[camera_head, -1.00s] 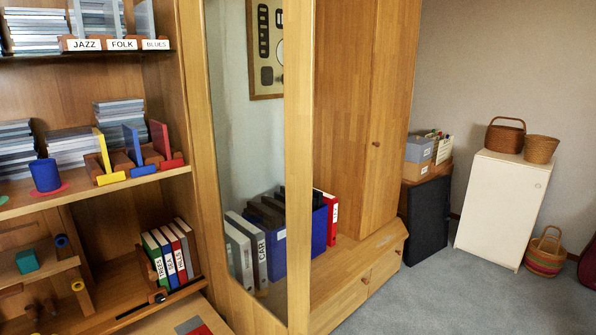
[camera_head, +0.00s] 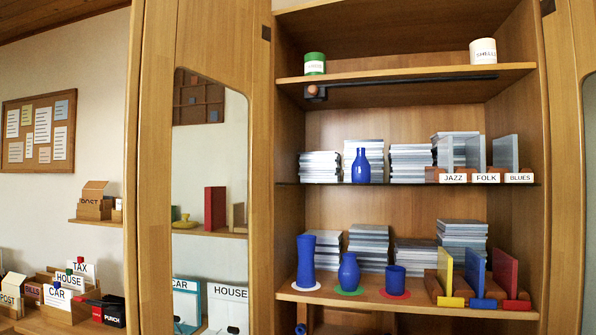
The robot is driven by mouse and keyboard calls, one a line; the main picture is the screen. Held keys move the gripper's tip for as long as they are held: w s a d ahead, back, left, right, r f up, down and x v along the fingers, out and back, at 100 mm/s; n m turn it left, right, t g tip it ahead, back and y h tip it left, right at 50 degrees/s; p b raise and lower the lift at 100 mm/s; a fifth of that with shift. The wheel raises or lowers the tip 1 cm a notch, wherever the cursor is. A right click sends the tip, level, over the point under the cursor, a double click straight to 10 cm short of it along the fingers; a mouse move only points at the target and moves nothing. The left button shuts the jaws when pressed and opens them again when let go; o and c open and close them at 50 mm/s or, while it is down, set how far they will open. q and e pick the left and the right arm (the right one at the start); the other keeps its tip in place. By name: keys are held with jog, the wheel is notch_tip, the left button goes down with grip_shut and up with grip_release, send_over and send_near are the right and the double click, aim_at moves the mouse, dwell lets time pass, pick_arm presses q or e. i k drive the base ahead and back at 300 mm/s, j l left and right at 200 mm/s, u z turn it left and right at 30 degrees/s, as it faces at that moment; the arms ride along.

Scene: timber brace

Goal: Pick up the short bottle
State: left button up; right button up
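Several blue vessels stand upright in the open cabinet. On the lower shelf are a tall blue vase (camera_head: 306,262) on a white disc, a round-bodied blue bottle with a narrow neck (camera_head: 349,273) on a green disc, and a short wide blue cup (camera_head: 396,280) on a red disc. Another narrow-necked blue bottle (camera_head: 361,167) stands on the middle shelf in front of stacked cases. I cannot tell for certain which one is called the short bottle. Neither of my grippers is in view.
Stacked cases (camera_head: 368,243) stand behind the lower vessels. Yellow, blue and red dividers (camera_head: 476,275) are to their right. Labelled JAZZ, FOLK and BLUES dividers (camera_head: 486,177) stand above. A green-labelled can (camera_head: 315,64) and a white can (camera_head: 483,51) are on the top shelf.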

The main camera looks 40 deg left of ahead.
aim_at(360, 169)
jog(key=u, duration=0.8)
